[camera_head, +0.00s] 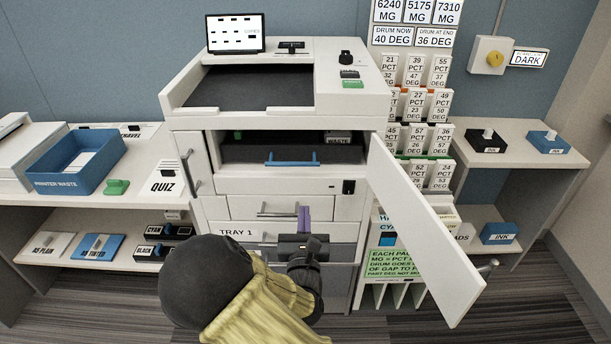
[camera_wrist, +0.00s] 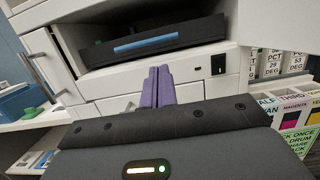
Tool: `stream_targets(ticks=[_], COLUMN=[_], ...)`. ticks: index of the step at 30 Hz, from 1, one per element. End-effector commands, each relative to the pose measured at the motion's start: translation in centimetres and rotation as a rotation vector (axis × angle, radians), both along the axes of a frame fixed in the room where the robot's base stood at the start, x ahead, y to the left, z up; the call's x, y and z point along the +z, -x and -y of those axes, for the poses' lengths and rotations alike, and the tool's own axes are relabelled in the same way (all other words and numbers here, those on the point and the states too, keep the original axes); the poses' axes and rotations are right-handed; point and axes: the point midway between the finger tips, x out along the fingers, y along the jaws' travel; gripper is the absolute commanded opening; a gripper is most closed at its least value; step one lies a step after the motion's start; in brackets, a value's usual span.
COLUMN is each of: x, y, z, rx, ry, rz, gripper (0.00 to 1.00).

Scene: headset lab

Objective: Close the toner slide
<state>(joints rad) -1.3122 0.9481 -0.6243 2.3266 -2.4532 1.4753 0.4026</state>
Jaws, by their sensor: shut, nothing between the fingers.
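The toner slide (camera_head: 266,152) is a dark tray with a blue handle bar (camera_head: 292,158) in the open bay of the white printer (camera_head: 342,95). In the wrist view the dark slide (camera_wrist: 190,40) and its blue bar (camera_wrist: 147,44) show above my fingers. I cannot tell exactly how far the slide stands out. My gripper (camera_head: 304,212) is in front of the printer, below the slide, near the tray drawers. Its purple fingers (camera_wrist: 158,72) are shut together and empty, apart from the blue bar.
The printer's white front door (camera_head: 420,230) stands open to the right, jutting forward. Closed drawers (camera_head: 280,207) lie below the bay. A blue waste bin (camera_head: 88,160) sits on the left bench. A label rack (camera_head: 415,120) and a right bench (camera_head: 520,150) stand beyond the door.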

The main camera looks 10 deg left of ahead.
Motion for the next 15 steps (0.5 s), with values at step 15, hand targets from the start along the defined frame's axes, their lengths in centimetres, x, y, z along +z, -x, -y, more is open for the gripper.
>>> stream_targets(ticks=[15], x=[1.7], y=[-8.5], z=[-1.8], rx=[-0.004], ry=[0.0], rz=[0.002], gripper=[0.0])
